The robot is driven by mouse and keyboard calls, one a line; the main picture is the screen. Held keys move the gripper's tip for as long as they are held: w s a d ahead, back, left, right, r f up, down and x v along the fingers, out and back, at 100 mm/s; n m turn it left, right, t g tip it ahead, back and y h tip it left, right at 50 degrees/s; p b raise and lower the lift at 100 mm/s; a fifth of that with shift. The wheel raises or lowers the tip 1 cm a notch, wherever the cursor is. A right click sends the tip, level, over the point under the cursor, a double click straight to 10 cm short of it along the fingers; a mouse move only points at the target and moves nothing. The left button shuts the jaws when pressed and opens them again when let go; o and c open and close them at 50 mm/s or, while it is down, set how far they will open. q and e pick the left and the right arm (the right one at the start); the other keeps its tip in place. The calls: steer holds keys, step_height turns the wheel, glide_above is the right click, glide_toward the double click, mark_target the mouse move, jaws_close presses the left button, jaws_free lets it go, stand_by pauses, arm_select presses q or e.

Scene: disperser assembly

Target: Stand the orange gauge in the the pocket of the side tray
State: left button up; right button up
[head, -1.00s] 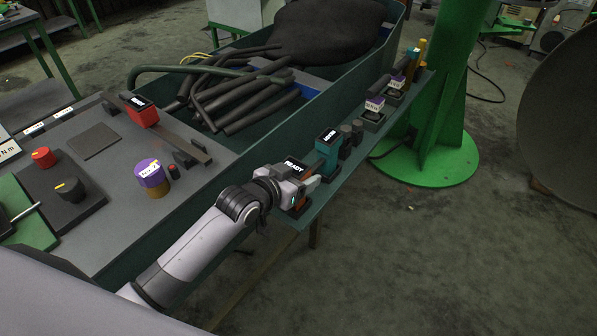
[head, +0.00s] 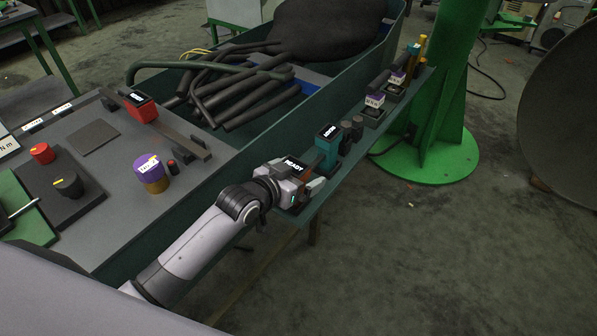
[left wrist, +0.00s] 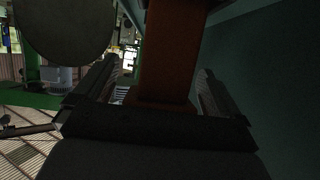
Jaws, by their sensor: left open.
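The orange gauge, with a dark READY display (head: 294,165) on top, stands upright at the near end of the side tray (head: 318,211). The gripper mostly hides it in the head view. In the left wrist view its orange body (left wrist: 168,60) stands between the two fingers, with a dark gap on each side. My left gripper (head: 303,188) is open around the gauge; its fingers also show in the left wrist view (left wrist: 155,100). The gauge's foot and the pocket under it are hidden, so I cannot tell how it is seated. My right gripper is not in view.
A teal gauge (head: 327,150) and dark knobs (head: 352,128) stand farther along the tray. Purple-labelled parts (head: 374,101) are beyond them. A red gauge (head: 141,107) and a purple-gold cylinder (head: 152,173) are on the bench.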

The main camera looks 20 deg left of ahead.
arm_select(q)
steer(key=v, duration=0.7)
steer(key=shift+r, duration=0.2)
steer(key=shift+f, duration=0.1)
stand_by(0.3)
steer(key=s+a+f+g+y, duration=0.1)
steer(key=s+f, duration=0.6)
steer(key=s, duration=0.3)
steer(key=s+a+f+n+g+y, duration=0.1)
steer(key=s+a+f, duration=0.1)
steer(key=s+f, duration=0.4)
steer(key=s, duration=0.3)
steer(key=shift+s+f+n, duration=0.3)
steer(key=shift+s+f, duration=0.05)
steer(key=shift+s, duration=0.05)
